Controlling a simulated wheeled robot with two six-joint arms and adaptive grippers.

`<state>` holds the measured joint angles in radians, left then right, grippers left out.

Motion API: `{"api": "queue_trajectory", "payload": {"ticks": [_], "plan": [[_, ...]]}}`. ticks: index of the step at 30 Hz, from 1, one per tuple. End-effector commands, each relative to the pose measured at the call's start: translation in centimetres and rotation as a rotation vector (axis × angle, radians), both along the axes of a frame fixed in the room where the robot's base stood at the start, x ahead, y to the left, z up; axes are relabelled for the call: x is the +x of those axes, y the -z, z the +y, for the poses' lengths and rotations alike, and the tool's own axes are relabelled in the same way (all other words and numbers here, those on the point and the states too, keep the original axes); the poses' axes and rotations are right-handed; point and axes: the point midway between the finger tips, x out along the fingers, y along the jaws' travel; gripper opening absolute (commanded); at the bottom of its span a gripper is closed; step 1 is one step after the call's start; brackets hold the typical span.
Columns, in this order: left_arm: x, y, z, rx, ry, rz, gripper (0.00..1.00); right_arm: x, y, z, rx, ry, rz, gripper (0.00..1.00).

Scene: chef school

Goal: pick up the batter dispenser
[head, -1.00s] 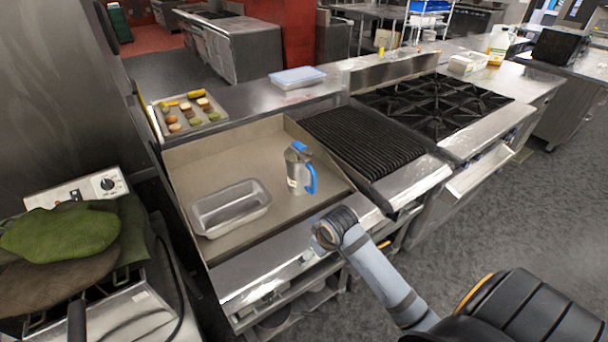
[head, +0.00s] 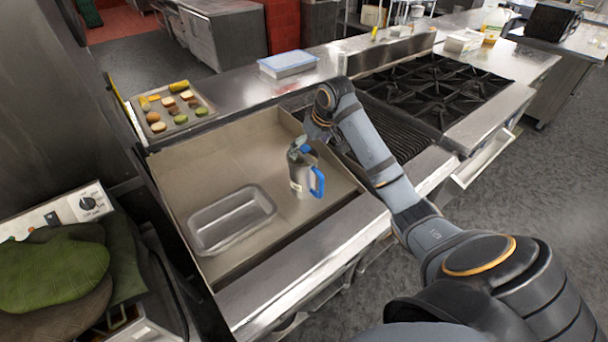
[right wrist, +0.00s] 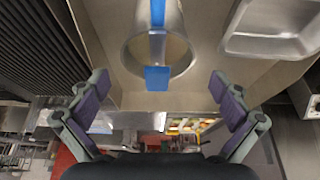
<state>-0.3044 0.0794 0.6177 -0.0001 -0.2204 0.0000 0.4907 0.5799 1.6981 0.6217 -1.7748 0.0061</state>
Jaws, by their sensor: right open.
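The batter dispenser (head: 299,174), a metal jug with a blue handle and blue top part, stands upright on the flat griddle (head: 180,165). My right gripper (head: 312,138) is at the dispenser's far side, close to its top in the head view; its fingers are small and partly hidden there. In the right wrist view the right gripper (right wrist: 160,100) is open and empty, its two fingers spread wide. The dispenser (right wrist: 178,52) shows ahead at the top middle, between the lines of the fingers. I cannot tell the exact gap. My left gripper is not in view.
A metal loaf pan (head: 232,222) sits on the griddle left of the dispenser. A ribbed grill (head: 400,138) and a burner stove (head: 435,95) lie to the right. A food tray (head: 170,112) and a blue-lidded container (head: 288,63) stand behind.

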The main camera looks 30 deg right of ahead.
Motion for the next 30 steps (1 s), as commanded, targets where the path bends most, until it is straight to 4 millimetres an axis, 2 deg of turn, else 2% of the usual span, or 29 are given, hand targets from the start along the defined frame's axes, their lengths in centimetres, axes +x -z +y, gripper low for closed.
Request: {"api": "queue_trajectory", "payload": {"ticks": [5, 11, 15, 18, 26, 30], "plan": [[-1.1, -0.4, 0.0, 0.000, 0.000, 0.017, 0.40, 0.8, 1.8, 0.1, 0.002, -0.001, -0.001, 1.00], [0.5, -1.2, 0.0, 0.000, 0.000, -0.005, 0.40, 1.0, 2.7, 0.0, 0.001, 0.000, 0.003, 1.00], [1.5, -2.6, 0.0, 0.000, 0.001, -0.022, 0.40, 1.6, 5.1, -0.2, 0.002, -0.001, 0.004, 1.00], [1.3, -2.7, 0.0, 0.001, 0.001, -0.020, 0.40, 2.2, 6.4, -0.1, 0.001, 0.000, 0.001, 1.00], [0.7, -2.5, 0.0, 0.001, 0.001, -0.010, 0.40, 2.4, 7.0, -0.2, -0.002, -0.001, -0.001, 1.00], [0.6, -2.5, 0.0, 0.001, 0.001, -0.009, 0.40, 2.4, 7.0, -0.2, -0.002, -0.001, -0.001, 0.84]]}}
